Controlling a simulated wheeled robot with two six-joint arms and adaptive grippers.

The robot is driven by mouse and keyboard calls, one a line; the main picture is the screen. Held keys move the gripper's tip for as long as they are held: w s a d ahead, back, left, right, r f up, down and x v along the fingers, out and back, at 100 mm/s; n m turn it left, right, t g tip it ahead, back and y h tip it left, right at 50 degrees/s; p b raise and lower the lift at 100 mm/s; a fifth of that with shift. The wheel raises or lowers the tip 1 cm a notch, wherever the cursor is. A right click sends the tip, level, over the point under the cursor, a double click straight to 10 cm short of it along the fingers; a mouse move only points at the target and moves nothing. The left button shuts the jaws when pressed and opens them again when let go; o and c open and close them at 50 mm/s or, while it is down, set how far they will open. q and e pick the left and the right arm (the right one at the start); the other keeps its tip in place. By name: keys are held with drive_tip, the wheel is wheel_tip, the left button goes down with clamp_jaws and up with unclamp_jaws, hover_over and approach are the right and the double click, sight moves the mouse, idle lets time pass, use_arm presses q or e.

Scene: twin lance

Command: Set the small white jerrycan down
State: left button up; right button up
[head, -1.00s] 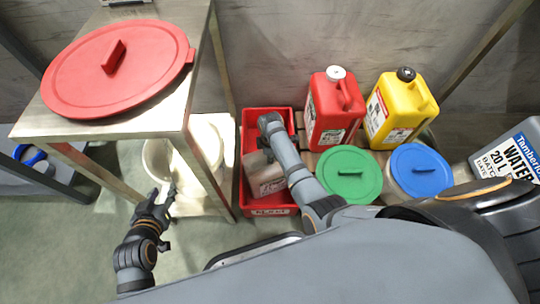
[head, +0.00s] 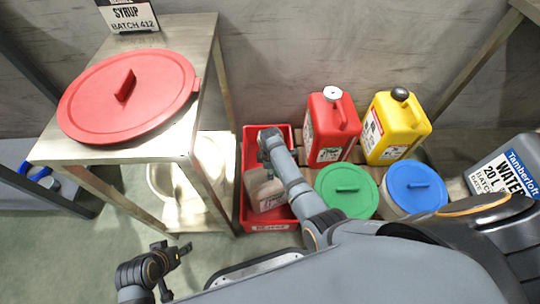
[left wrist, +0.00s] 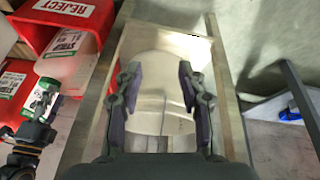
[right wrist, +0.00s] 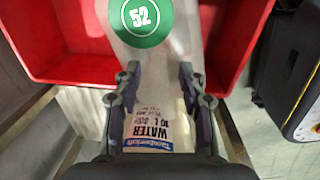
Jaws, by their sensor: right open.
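The small white jerrycan (head: 264,190) sits inside the red reject bin (head: 245,212) in the head view, leaning slightly. In the right wrist view the jerrycan (right wrist: 160,60) shows a green "52" label and a "WATER 10 L" label. My right gripper (right wrist: 160,82) is open, its fingers spread at either side of the pale body; I cannot tell whether they touch it. In the head view its fingers are mostly hidden by my wrist. My left gripper (head: 182,250) is open and empty, low in front of the steel stand. Its fingers (left wrist: 160,85) also show open in the left wrist view.
A red jerrycan (head: 331,128) and a yellow one (head: 395,128) stand right of the bin, with green-lidded (head: 346,190) and blue-lidded (head: 416,186) containers before them. The steel stand (head: 150,148) holds a large red lid (head: 128,95); a pale bucket (head: 160,180) sits below.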

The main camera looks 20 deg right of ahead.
use_arm(q)
wheel_tip(320, 180, up, 5)
drive_tip(key=s+a+g+p, duration=0.1)
drive_tip(key=g+p, duration=0.1)
drive_tip(key=p, duration=0.2)
drive_tip(key=s+a+f+y+p, duration=0.1)
drive_tip(key=s+a+f+p, duration=0.1)
drive_tip(key=f, duration=0.7)
drive_tip(key=s+a+f+y+p, duration=0.1)
drive_tip(key=s+a+f+p, duration=0.1)
drive_tip(key=f, duration=0.6)
drive_tip(key=shift+s+a+f+g+p, duration=0.35)
drive_tip(key=shift+a+p, duration=0.5)
drive_tip(key=shift+p, duration=0.35)
